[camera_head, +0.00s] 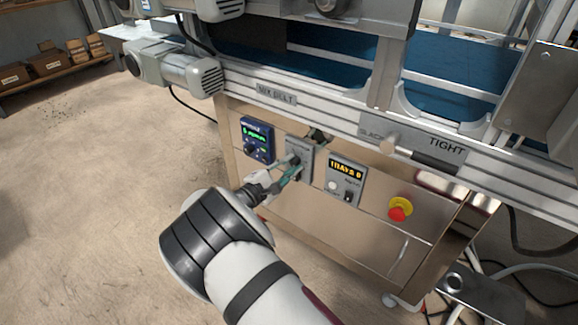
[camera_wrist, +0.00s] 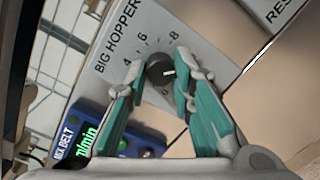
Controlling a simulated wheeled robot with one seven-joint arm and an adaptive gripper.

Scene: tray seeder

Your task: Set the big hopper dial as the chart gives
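The big hopper panel (camera_wrist: 117,38) carries a round black dial (camera_wrist: 160,75) with a white pointer line. The scale shows 4, 6 and 8; the pointer is toward the picture's right, past the 8, and any mark there is hidden by a finger. My gripper (camera_wrist: 162,65) has its teal fingers on either side of the dial, apart, with a slight gap seeming to show. In the head view my gripper (camera_head: 292,167) reaches the grey panel (camera_head: 304,146), where its fingers partly cover the dial. I see no chart in either view.
A blue mix belt unit (camera_head: 257,139) with a green display is left of the panel. A tray counter (camera_head: 346,179) and a red stop button (camera_head: 398,210) are to the right. The belt frame with a slack/tight lever (camera_head: 400,146) overhangs above. Open floor is at left.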

